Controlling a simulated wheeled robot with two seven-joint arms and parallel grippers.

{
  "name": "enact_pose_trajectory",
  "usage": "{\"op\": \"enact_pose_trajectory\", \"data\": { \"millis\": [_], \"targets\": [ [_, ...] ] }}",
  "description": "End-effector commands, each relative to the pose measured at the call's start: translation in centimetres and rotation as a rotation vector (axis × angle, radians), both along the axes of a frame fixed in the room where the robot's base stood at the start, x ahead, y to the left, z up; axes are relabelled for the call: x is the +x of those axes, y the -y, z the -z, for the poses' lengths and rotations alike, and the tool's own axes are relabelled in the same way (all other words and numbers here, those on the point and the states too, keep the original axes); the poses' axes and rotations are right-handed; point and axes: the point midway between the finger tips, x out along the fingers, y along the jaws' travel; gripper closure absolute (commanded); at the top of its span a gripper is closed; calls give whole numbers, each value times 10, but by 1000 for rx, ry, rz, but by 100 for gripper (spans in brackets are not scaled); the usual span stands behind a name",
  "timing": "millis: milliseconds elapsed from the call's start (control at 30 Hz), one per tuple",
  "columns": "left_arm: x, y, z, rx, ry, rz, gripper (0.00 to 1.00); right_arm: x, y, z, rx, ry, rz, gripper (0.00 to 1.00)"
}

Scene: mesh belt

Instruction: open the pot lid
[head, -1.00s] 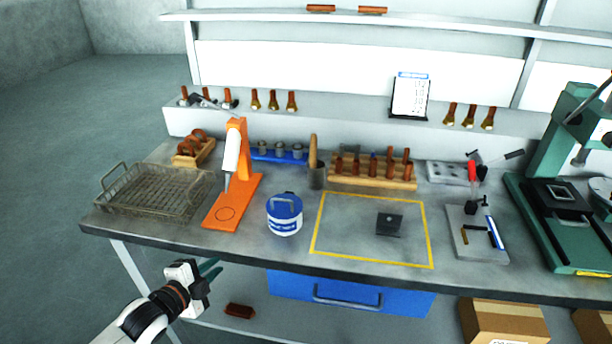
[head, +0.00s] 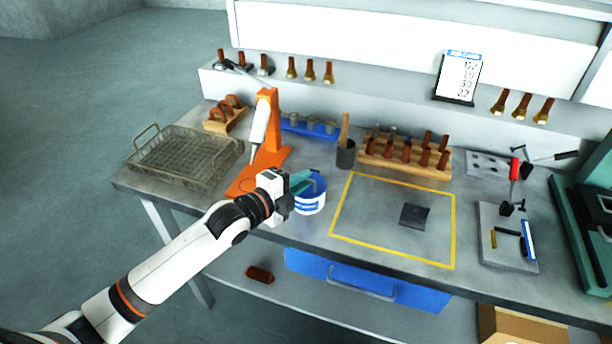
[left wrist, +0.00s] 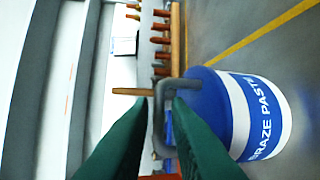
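The pot is a white and blue tub labelled braze paste (head: 311,207), standing on the bench in front of the orange stand. It also shows sideways in the left wrist view (left wrist: 262,115). Its blue lid (left wrist: 204,98) is on, with a grey loop handle (left wrist: 159,115) on top. My left gripper (head: 302,182) is at the lid from the left, its green fingers covering part of it. In the left wrist view its fingertips (left wrist: 160,104) are apart, one on each side of the handle's bar. Contact cannot be told. My right gripper is not in view.
An orange stand (head: 272,130) with a white dispenser rises just behind and left of the pot. A wire basket (head: 185,160) is farther left. A cup with a wooden handle (head: 345,155) stands behind right. The yellow-outlined area (head: 375,215) to the right is mostly clear.

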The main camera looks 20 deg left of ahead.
Motion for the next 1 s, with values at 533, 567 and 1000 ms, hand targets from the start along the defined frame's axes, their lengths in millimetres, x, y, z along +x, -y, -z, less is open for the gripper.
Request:
{"op": "enact_pose_trajectory", "data": {
  "millis": [533, 567, 1000],
  "targets": [
    [17, 8, 4, 0, 0, 1, 90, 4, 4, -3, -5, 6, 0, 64],
    [17, 8, 4, 0, 0, 1, 95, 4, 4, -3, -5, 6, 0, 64],
    [17, 8, 1, 1, -15, 0, 100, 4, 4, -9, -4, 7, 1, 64]
  ]
}}
